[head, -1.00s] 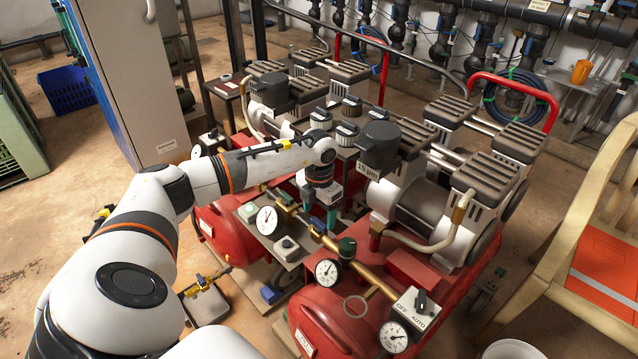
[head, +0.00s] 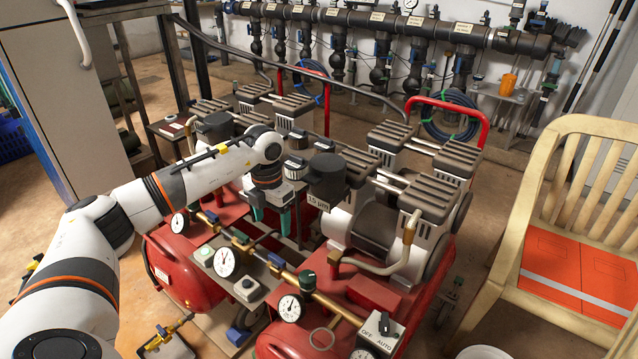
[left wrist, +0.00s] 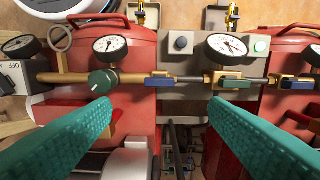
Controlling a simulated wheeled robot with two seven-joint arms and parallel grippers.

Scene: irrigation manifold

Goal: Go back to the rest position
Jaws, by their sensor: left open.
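My left arm comes in from the left in the head view. Its gripper (head: 273,210) points down over the gap between the two red compressor tanks, beyond the brass pipe. In the left wrist view the two teal fingers (left wrist: 160,112) stand wide apart with nothing between them. The brass pipe with blue and green valve handles (left wrist: 155,79) runs across beyond the fingertips, with no visible contact. My right gripper is not in view.
Red tanks (head: 190,270) carry pressure gauges (head: 228,262) and several ribbed pump heads (head: 425,198). A dark filter housing (head: 327,178) stands close right of the gripper.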

